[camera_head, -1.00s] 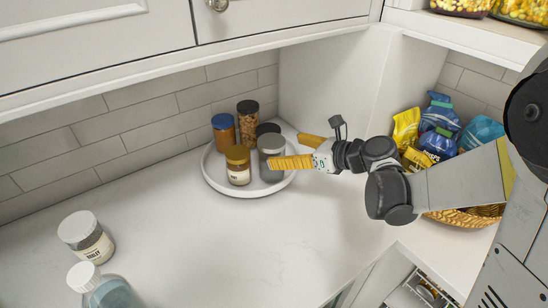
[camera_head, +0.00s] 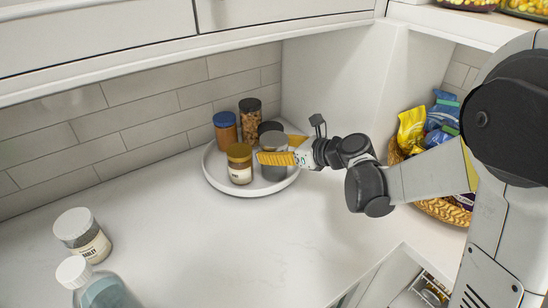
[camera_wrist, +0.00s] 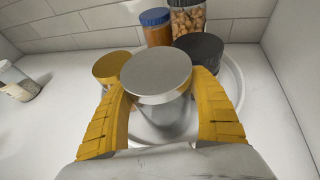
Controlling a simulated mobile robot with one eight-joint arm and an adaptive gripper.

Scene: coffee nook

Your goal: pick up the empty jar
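A clear jar with a silver lid (camera_wrist: 157,73) stands upright on the round white tray (camera_head: 236,193); no contents show through its glass, as far as I can see. It also shows in the head view (camera_head: 273,172), partly behind a yellow finger. My gripper (camera_wrist: 162,100) is open, with one yellow finger on each side of this jar. The fingers are close to its sides; I cannot tell whether they touch.
On the tray, a gold-lidded jar (camera_head: 239,164), a blue-lidded jar (camera_head: 225,131), a nut jar (camera_head: 250,122) and a black-lidded jar (camera_wrist: 199,48) crowd around. A barley jar (camera_head: 84,236) and bottle (camera_head: 97,287) stand front left. The counter's middle is clear.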

